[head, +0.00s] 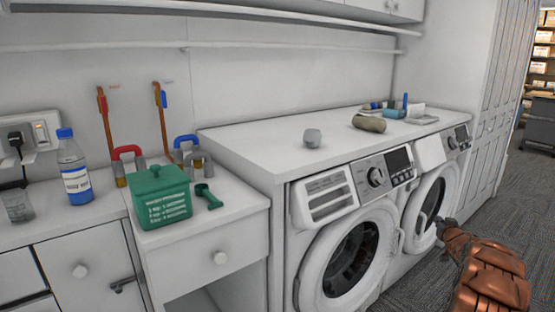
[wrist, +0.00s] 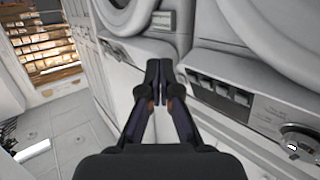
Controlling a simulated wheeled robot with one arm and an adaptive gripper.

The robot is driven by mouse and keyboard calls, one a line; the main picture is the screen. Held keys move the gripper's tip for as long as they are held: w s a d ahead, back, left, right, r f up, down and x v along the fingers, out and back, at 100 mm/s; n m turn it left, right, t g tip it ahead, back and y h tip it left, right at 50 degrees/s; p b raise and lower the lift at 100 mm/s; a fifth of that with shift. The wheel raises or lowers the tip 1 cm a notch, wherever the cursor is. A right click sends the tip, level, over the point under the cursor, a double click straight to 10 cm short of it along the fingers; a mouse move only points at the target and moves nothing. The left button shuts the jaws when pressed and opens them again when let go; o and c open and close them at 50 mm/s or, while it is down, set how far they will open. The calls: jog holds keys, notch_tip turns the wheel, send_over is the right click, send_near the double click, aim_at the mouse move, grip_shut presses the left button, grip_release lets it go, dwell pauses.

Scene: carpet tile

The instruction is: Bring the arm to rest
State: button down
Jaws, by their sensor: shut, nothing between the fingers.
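My gripper (wrist: 156,75) is shut and empty in the wrist view, its dark fingers together in front of the white washing machines. In the head view my copper-coloured arm reaches in from the lower right, and the gripper (head: 442,224) shows small and dark at its end, in front of the right washing machine (head: 412,214). I cannot tell from these frames how far the fingers are from the machine.
The left washing machine (head: 313,269) stands under a white counter (head: 245,133) bearing a grey cup (head: 312,138) and a beige roll (head: 369,123). Carpet floor (head: 510,205) is open at right.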

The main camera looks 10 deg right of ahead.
jog(key=a+r+g, duration=0.2)
jog(key=a+r, duration=0.2)
jog(key=a, duration=0.5)
jog(key=s+a+r+g+y, duration=0.15)
jog(key=s+a, duration=0.25)
jog(key=a, duration=0.4)
jog(key=s+a+f+g, duration=0.1)
jog(key=s+a+g, duration=0.25)
jog(key=a, duration=0.45)
jog(key=s+a+r+g+y, duration=0.1)
jog(key=s+a, duration=0.3)
jog(key=a, duration=0.3)
jog(key=s+a+n+g+y, duration=0.1)
jog(key=s+a+n+g, duration=0.15)
jog(key=s+a, duration=0.95)
jog(key=s+a+n+g+y, duration=0.15)
jog(key=s+a+g, duration=0.3)
jog(key=s, duration=1.25)
jog(key=s+a+n+g+y, duration=0.1)
jog(key=s+a+g, duration=0.1)
jog(key=s+a, duration=1.05)
jog(key=s+d+r+p, duration=0.1)
jog(key=d+r+p, duration=0.2)
jog(key=r+p, duration=1.4)
jog(key=shift+t, duration=0.4)
